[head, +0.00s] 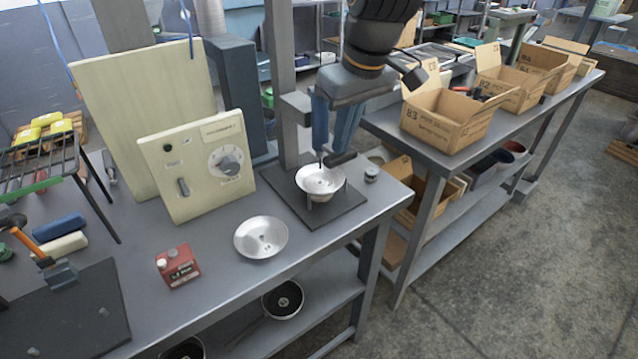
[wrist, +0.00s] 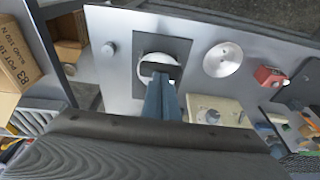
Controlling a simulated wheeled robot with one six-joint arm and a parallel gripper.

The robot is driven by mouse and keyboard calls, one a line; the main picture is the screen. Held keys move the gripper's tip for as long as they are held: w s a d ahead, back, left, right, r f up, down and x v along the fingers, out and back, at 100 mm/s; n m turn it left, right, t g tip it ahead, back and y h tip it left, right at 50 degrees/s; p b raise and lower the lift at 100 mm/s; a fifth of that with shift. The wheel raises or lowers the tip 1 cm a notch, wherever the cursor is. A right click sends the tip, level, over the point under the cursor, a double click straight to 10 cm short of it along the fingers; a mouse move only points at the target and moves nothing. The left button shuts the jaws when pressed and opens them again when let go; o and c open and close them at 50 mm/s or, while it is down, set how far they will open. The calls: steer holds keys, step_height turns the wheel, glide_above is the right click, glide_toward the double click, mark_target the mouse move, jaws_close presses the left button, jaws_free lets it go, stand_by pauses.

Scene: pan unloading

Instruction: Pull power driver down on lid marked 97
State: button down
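A silver lid (head: 308,178) sits on a dark base plate (head: 348,201) under an upright post. Any mark on it is too small to read. The power driver's dark handle (head: 342,158) is low over the lid, its tip at or close to the lid's middle. My gripper (head: 337,148) reaches down from above with its blue fingers at the handle. In the wrist view the blue fingers (wrist: 160,78) are close together, with the dark handle across their tips. I cannot tell whether they clamp it. The lid (wrist: 148,59) shows partly behind the handle there.
A small metal knob (head: 371,174) is right of the plate. Open cardboard boxes (head: 440,125) line the bench at right. Pans sit on the lower shelf.

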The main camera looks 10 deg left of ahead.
steer(key=shift+f+b, duration=0.85)
steer(key=shift+f, duration=1.05)
steer(key=shift+s+d+r+p, duration=0.1)
steer(key=shift+s+p, duration=0.1)
steer(key=shift+p, duration=0.4)
steer(key=shift+w+r+p, duration=0.15)
steer(key=shift+r+p, duration=1.85)
steer(key=shift+r, duration=0.65)
step_height(320, 180, up, 21)
steer(key=p, duration=1)
steer(key=shift+p, duration=0.3)
